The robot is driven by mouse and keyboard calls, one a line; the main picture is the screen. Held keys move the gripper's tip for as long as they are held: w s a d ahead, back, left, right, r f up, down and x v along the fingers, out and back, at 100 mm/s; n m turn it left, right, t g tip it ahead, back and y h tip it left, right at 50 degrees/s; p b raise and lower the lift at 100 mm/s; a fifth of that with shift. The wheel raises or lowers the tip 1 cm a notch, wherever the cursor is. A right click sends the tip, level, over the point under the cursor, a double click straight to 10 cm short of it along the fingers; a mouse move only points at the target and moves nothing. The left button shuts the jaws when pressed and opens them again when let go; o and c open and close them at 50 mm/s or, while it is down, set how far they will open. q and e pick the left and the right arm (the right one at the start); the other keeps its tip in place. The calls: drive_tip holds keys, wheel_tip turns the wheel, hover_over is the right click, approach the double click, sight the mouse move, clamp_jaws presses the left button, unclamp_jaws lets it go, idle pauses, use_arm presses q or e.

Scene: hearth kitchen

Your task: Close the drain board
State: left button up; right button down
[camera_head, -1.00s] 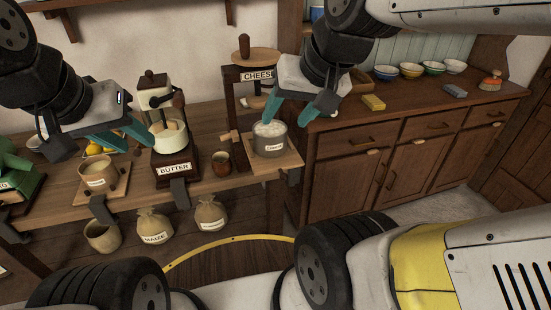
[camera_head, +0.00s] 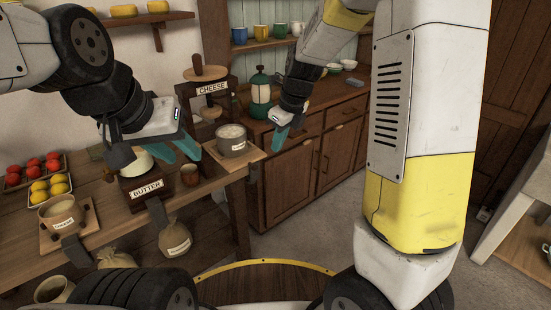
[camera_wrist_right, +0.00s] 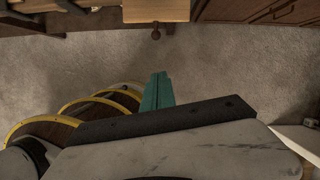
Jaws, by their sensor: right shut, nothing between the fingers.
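A pale wooden board (camera_head: 251,153), which I take to be the drain board, juts out below the cheese press (camera_head: 212,88), with a grey labelled pot (camera_head: 232,146) on it. In the right wrist view a pale board (camera_wrist_right: 155,10) shows at the top edge, with a dark knob (camera_wrist_right: 156,34) at its front. My right gripper (camera_head: 279,138) is shut and empty, to the right of the board and apart from it.
A second board (camera_head: 47,240) with a labelled pot (camera_head: 62,216) sits at the table's front left. Fruit trays (camera_head: 33,190) lie behind it. Sacks (camera_head: 174,238) stand below the table. A cabinet (camera_head: 335,150) stands to the right, with clear floor (camera_head: 310,230) before it.

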drive_tip(key=w+a+f, duration=0.2)
drive_tip(key=f, duration=0.3)
drive_tip(key=w+a+f, duration=0.2)
drive_tip(key=a+f, duration=0.1)
drive_tip(key=f, duration=0.2)
drive_tip(key=shift+w+f, duration=0.3)
drive_tip(key=shift+w, duration=0.1)
